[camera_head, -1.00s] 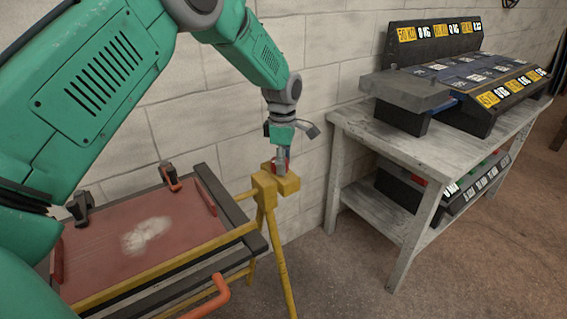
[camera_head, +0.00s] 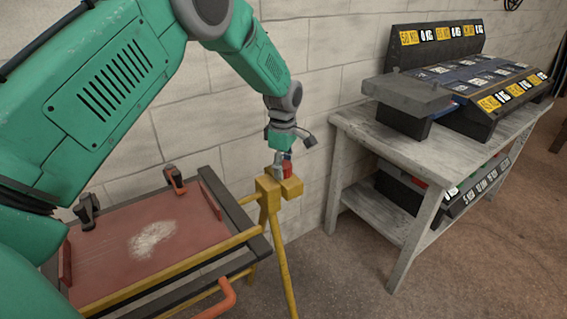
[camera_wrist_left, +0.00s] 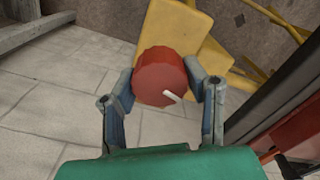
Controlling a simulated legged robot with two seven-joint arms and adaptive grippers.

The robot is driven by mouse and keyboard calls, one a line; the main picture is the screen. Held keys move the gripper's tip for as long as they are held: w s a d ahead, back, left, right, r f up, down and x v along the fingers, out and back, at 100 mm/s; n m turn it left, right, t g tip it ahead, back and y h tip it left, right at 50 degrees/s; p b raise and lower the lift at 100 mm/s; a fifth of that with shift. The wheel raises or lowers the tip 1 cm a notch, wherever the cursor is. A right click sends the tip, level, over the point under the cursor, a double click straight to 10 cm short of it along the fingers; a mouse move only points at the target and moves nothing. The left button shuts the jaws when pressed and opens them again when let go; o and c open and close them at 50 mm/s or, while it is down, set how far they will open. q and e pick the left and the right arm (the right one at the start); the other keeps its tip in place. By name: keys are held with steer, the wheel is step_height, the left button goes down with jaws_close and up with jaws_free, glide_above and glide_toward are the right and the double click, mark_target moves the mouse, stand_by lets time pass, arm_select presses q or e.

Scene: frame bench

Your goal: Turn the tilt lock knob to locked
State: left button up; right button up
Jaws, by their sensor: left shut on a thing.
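The tilt lock knob is a red round knob (camera_wrist_left: 160,78) with a white pointer mark, on a yellow frame block (camera_wrist_left: 180,32). In the left wrist view the pointer reaches toward the lower right of the knob. My left gripper (camera_wrist_left: 163,88) is shut on the knob, one finger on each side of it. In the head view the gripper (camera_head: 282,164) comes down onto the red knob (camera_head: 287,169) at the top of the yellow frame (camera_head: 267,192). The fingers partly hide the knob there. My right gripper is not in view.
A red-brown panel (camera_head: 110,256) with dark edges and small clamps lies left of the yellow frame. An orange handle (camera_head: 222,297) sticks out at its front. A grey bench (camera_head: 395,150) with labelled racks stands to the right. Open floor lies between.

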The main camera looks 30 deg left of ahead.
arm_select(q)
steer(key=m+p, duration=0.2)
steer(key=shift+m, duration=0.4)
steer(key=m+p, duration=0.1)
steer(key=m, duration=0.2)
steer(key=shift+m+p, duration=0.3)
steer(key=shift+p, duration=0.05)
steer(key=m+p, duration=0.1)
steer(key=m, duration=0.2)
steer(key=shift+f+m, duration=0.1)
steer(key=shift+m, duration=0.2)
steer(key=m+p, duration=0.1)
steer(key=m, duration=0.3)
steer(key=shift+m, duration=0.3)
steer(key=m, duration=0.3)
steer(key=shift+s+m, duration=0.1)
steer(key=shift+m, duration=0.2)
steer(key=m, duration=0.4)
steer(key=shift+p, duration=0.35)
steer(key=m, duration=0.5)
steer(key=shift+f, duration=0.1)
steer(key=shift+m, duration=2.1)
